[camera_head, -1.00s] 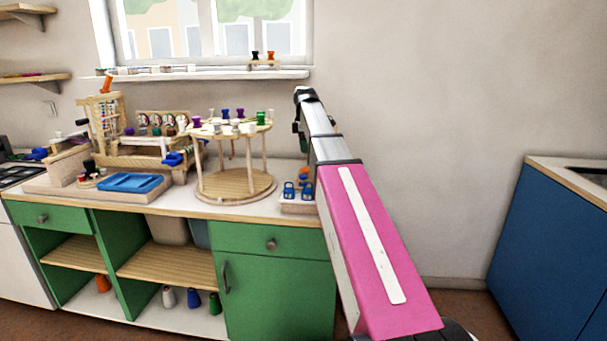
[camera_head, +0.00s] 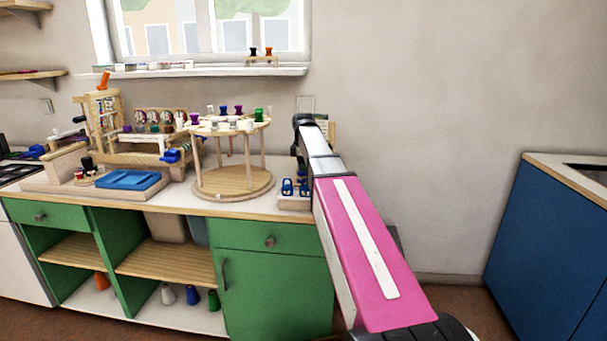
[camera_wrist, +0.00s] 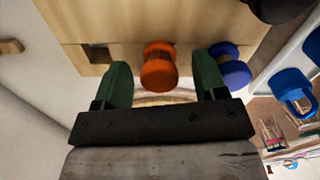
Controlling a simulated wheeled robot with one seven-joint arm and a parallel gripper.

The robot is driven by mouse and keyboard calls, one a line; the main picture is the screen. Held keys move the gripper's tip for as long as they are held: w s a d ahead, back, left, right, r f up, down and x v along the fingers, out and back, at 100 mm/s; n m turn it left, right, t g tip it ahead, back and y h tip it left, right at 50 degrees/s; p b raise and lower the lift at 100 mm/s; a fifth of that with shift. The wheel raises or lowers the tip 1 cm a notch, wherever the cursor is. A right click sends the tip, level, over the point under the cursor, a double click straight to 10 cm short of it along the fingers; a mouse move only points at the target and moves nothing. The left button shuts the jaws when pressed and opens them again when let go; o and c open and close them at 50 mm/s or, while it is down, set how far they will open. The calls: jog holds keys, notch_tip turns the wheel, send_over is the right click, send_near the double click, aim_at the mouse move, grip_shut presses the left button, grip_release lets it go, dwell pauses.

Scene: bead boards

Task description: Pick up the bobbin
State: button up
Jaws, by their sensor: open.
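An orange bobbin (camera_wrist: 160,68) is in the wrist view, on a pale wooden stand (camera_wrist: 215,20). My gripper (camera_wrist: 163,72) is open, with one green finger on each side of this bobbin and a gap on both sides. A blue bobbin (camera_wrist: 230,68) is just right of the right finger, close to it. A dark round thing (camera_wrist: 280,8) is at the top right, cut off by the edge. In the head view my arm hides the orange bobbin and most of the gripper at the counter's right end.
A round two-level wooden rack (camera_head: 235,182) with several bobbins on top stands left of my arm. Blue padlock-like things (camera_head: 288,187) sit at the counter's right end, also in the wrist view (camera_wrist: 292,88). A blue tray (camera_head: 130,180) lies farther left. Bare wall is to the right.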

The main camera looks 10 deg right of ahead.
jog(key=c, duration=1)
